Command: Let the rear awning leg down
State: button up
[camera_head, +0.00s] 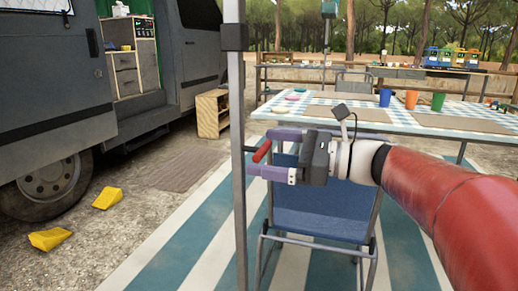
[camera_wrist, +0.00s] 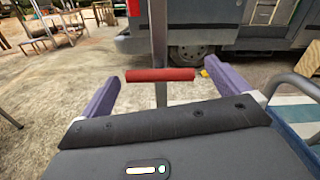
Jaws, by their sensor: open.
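The awning leg (camera_head: 239,170) is a grey upright post left of centre in the head view, with a dark collar (camera_head: 234,37) high on it. A red handle (camera_head: 262,151) sticks out from it; in the wrist view the red handle (camera_wrist: 160,75) lies crosswise in front of the leg (camera_wrist: 158,30). My gripper (camera_head: 257,157) has purple fingers and is open at the handle. In the wrist view the handle sits between the fingers, with a gap at each end. The leg's foot is out of frame.
A blue folding chair (camera_head: 318,208) stands below and behind my gripper. A table with a checked cloth (camera_head: 465,112) holds cups (camera_head: 411,99) at right. The van (camera_head: 50,85) stands at left, with yellow chocks (camera_head: 50,239) on the ground. A striped mat (camera_head: 190,250) lies below.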

jog(key=v, duration=0.5)
jog(key=shift+a, duration=0.1)
jog(key=s+a+f+n+g+h+p, duration=0.15)
jog(key=s+f+n+h+p, duration=0.35)
jog(key=s+f+n+h, duration=0.6)
jog(key=s+d+f+n+h+p, duration=0.2)
jog(key=s+d+f+n+h, duration=0.3)
jog(key=s+d+n+h, duration=0.1)
jog(key=shift+d+f+n+t, duration=0.4)
jog(key=shift+d+n, duration=0.4)
jog(key=shift+n, duration=0.6)
jog(key=shift+s+r, duration=0.15)
